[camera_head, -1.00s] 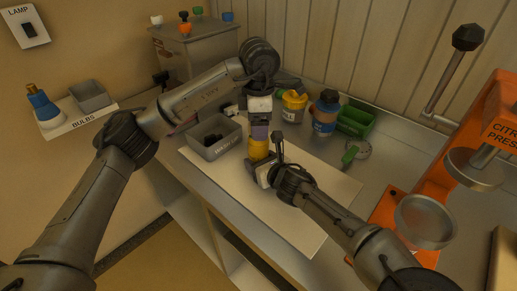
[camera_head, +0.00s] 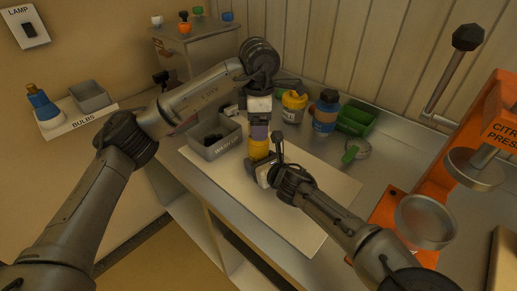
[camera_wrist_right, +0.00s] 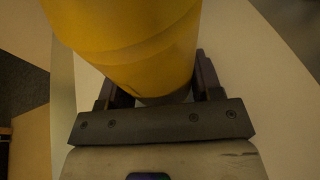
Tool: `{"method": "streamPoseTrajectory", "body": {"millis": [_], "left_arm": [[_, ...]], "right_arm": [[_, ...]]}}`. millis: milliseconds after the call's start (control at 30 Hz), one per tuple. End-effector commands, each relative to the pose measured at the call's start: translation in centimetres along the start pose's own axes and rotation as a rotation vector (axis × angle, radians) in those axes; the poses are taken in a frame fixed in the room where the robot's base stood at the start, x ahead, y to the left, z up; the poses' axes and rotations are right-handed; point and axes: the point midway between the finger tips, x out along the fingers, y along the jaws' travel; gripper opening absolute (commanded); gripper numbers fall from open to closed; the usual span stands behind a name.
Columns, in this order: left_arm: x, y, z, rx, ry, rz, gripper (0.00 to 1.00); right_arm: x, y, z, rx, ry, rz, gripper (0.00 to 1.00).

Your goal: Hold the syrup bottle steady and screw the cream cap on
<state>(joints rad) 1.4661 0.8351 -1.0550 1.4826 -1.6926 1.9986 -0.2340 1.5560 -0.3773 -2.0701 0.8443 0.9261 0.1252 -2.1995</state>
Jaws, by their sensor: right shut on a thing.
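The yellow syrup bottle (camera_head: 258,150) stands upright over the pale mat (camera_head: 305,225) in the head view. It also fills the upper part of the right wrist view (camera_wrist_right: 130,45). My right gripper (camera_head: 264,170) is shut on its lower part, with one finger on each side in the wrist view (camera_wrist_right: 155,95). My left gripper (camera_head: 259,131) points straight down directly over the bottle's top, its fingers at or just above the neck. The cream cap cannot be made out; the left fingers hide that spot. Whether they are closed on it cannot be told.
A grey bin (camera_head: 215,140) with dark items stands left of the bottle. Behind are a yellow jar (camera_head: 294,106), a blue bottle (camera_head: 325,112) and a green bin (camera_head: 355,121). The orange citrus press (camera_head: 450,165) stands at the right. The mat's front is clear.

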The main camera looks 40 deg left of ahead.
Motion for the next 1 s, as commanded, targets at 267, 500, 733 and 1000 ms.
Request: {"method": "streamPoseTrajectory", "body": {"millis": [267,500,733,1000], "left_arm": [[-0.7,0.0,0.0,0.0,-0.002,0.002,0.76],[-3.4,0.1,0.0,-0.001,-0.002,0.003,0.76],[-5.5,0.0,0.0,-0.001,-0.001,0.001,0.76],[-6.0,0.0,0.0,0.0,0.0,0.0,0.76]], "right_arm": [[0.0,0.0,0.0,0.0,0.0,0.0,0.31],[0.0,0.0,0.0,0.0,0.0,0.0,0.31],[0.0,0.0,0.0,0.0,0.0,0.0,0.31],[0.0,0.0,0.0,0.0,0.0,0.0,0.31]]}}
